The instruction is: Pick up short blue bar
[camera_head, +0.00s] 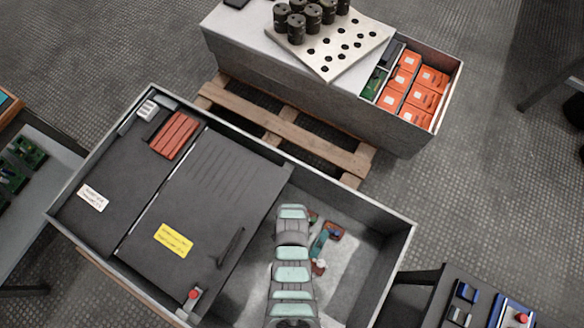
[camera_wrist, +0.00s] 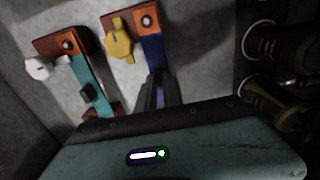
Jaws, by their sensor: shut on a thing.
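In the wrist view the short blue bar (camera_wrist: 152,52) runs down from a copper-orange end piece with a bolt (camera_wrist: 146,19). My gripper (camera_wrist: 157,88) is shut on the blue bar; its dark fingers cover the bar's lower part. A yellow wing knob (camera_wrist: 119,42) is just left of the bar. I cannot tell whether the bar is clear of the surface behind it.
A teal bar (camera_wrist: 84,80) with copper ends and a white knob (camera_wrist: 39,68) sits to the left; it also shows in the head view (camera_head: 320,243). Dark cylinders (camera_wrist: 262,98) stand close on the right. The cabinet's walls (camera_head: 385,270) surround the open bay.

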